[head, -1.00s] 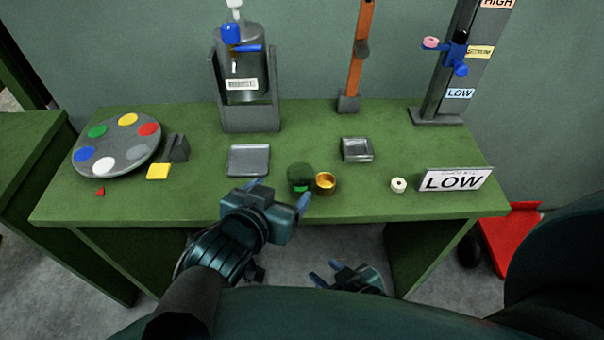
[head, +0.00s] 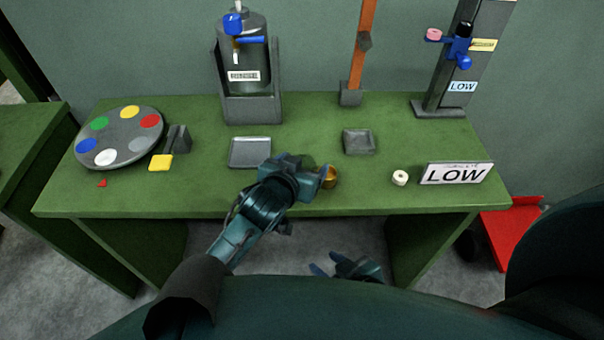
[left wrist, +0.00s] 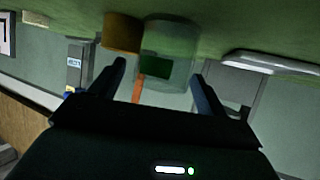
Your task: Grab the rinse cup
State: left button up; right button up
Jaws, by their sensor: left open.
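The rinse cup, which I take to be the clear cup with a green patch (left wrist: 157,68), shows in the left wrist view ahead of my left gripper (left wrist: 160,72). It lies between the lines of the two spread fingers; whether the tips touch it I cannot tell. In the head view my left gripper (head: 302,166) is over the front middle of the green table and hides this cup. A brass cup (head: 330,178) stands close beside it and also shows in the left wrist view (left wrist: 122,32). My right gripper (head: 326,265) is open and empty, low before the table.
A grey tray (head: 250,152) lies behind left of the gripper, a square dish (head: 359,142) behind right. A dispenser (head: 245,75) is at the back, a colour disc (head: 119,137) left.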

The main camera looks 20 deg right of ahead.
pick_arm(q)
jog(key=shift+c, duration=0.6)
jog(key=c, duration=0.9)
jog(key=shift+c, duration=0.2)
